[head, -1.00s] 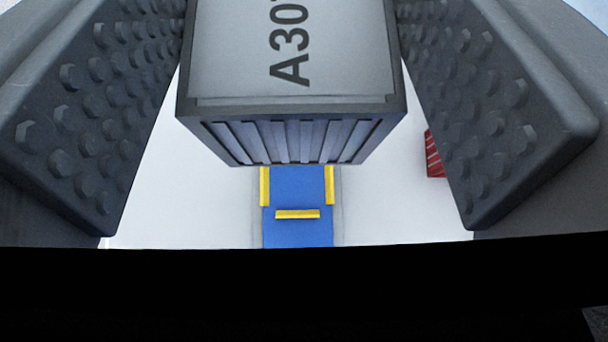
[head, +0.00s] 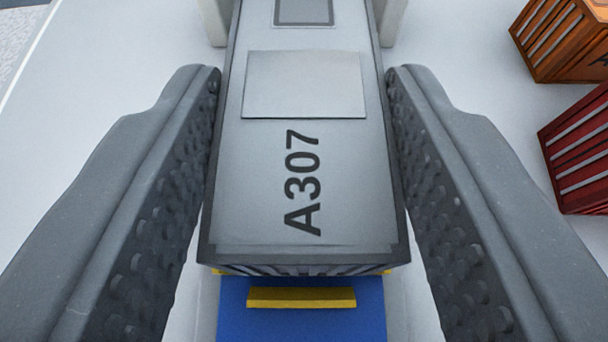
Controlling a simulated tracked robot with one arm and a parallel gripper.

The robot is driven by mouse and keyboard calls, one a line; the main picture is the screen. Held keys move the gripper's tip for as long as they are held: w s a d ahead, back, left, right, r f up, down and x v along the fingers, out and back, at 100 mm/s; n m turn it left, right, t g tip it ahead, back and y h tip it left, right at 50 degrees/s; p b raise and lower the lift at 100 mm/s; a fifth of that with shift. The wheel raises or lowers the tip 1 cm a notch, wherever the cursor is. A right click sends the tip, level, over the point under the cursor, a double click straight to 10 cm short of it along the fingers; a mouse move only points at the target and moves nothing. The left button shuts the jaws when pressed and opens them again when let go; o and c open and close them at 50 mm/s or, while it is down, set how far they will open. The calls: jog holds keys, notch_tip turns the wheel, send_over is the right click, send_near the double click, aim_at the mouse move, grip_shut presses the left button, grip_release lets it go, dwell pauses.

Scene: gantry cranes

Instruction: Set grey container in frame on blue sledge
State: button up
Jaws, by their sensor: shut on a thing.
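The grey container (head: 300,190), marked A307, lies lengthwise between the two studded jaws of my gripper (head: 305,80). The jaws press on its long sides. The blue sledge (head: 300,325) shows beneath its near end, with a yellow crossbar (head: 301,298) just in front of that end. Small bits of yellow show at both lower corners of the container, so it looks roughly centred across the sledge. The container hides most of the frame and the sledge. I cannot tell whether its underside touches the sledge.
An orange container (head: 570,45) and a red container (head: 580,150) stand on the white floor at the right. Pale posts (head: 394,22) rise on both sides of the container's far end. The floor at the left is clear.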

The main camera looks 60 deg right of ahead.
jog(key=shift+f, duration=0.15)
jog(key=o, duration=1)
jog(key=shift+s+a+r, duration=0.2)
jog(key=shift+a, duration=0.05)
jog(key=p+v, duration=0.2)
jog(key=v, duration=0.9)
jog(key=shift+s+a, duration=0.1)
jog(key=shift+s, duration=0.05)
